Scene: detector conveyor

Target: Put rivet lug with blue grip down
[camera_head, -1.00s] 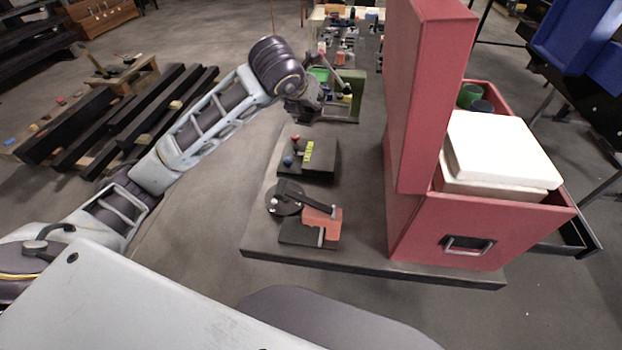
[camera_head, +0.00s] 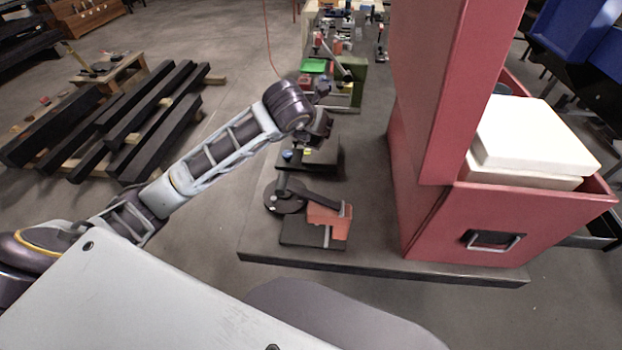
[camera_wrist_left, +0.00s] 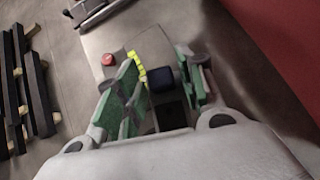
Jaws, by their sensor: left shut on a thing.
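My left gripper (camera_head: 320,130) hangs over the dark panel (camera_head: 320,158) in the head view. The panel's red knob (camera_wrist_left: 107,59) and yellow strip (camera_wrist_left: 137,66) show beside the grip in the wrist view. The panel's blue knob (camera_head: 287,155) shows at its left side in the head view. My right gripper is out of view.
A crank device with an orange block (camera_head: 330,221) stands nearer on the table (camera_head: 375,240). A green device (camera_head: 350,85) stands behind the panel. A tall red cabinet (camera_head: 430,100) bounds the right side.

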